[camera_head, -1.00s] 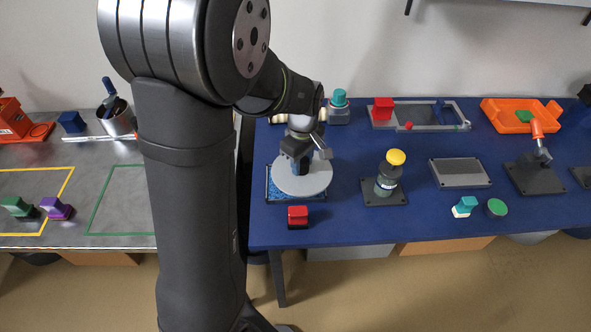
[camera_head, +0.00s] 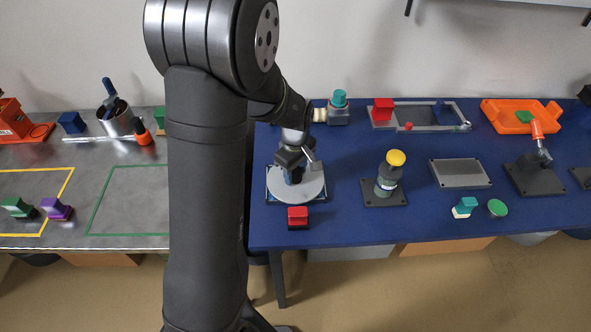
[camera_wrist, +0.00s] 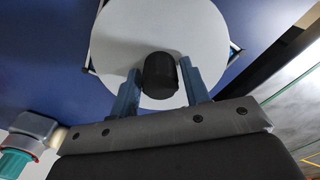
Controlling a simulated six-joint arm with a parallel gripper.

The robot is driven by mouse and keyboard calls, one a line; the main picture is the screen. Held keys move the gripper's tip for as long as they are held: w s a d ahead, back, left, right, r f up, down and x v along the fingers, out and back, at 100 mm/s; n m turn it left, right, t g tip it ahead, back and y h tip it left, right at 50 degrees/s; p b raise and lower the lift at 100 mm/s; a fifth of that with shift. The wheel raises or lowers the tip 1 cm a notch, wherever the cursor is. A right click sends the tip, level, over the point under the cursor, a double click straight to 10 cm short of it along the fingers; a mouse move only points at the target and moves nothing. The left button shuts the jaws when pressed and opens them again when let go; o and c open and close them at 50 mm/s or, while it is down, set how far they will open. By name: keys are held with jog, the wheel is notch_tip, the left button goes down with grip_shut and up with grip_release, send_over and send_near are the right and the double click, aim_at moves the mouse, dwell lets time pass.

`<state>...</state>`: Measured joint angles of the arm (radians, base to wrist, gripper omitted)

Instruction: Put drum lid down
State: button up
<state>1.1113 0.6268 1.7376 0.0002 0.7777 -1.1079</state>
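The drum lid is a round pale grey disc (camera_head: 311,187) with a dark upright knob at its centre. It lies flat over a dark-framed stand with a blue inside (camera_head: 269,198), which is mostly hidden under it. In the wrist view the lid (camera_wrist: 205,35) fills the upper middle, with corners of the stand showing beyond its rim. My gripper (camera_wrist: 160,65) is above the lid, its two blue-grey fingers on either side of the black knob (camera_wrist: 160,78). Narrow gaps show between fingers and knob, so it looks slightly open around it.
A red button block (camera_head: 298,216) stands just in front of the stand. A yellow-topped post (camera_head: 389,178) is to the right. A teal-capped fitting (camera_head: 339,108) is behind.

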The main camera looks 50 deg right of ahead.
aim_at(296, 170)
jog(key=shift+o, duration=0.8)
jog(key=shift+r, duration=0.1)
notch_tip(296, 170, up, 12)
jog(key=shift+r, duration=0.1)
jog(key=shift+f, duration=4.15)
jog(key=shift+f, duration=0.1)
